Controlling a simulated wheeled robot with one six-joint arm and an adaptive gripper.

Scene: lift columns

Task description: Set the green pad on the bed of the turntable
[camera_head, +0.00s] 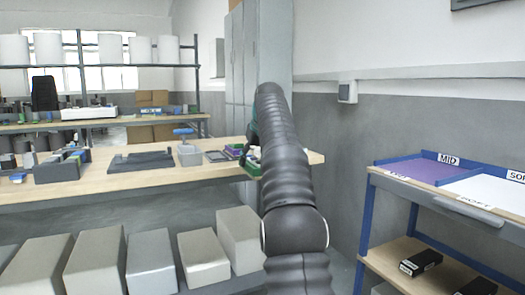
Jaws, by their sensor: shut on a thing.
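My arm rises through the middle of the picture and bends over the workbench. Small green pieces (251,169) with some purple show beside the arm at the right end of the bench. I cannot tell whether one of them is the green pad. I cannot make out a turntable for certain.
The wooden workbench (130,181) holds a dark fixture (142,161), a grey block with a blue-handled tool (188,153) and a dark bin (62,168). Pale boxes (203,259) stand below. A blue-framed cart (367,225) with purple (425,171) and white tops stands right.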

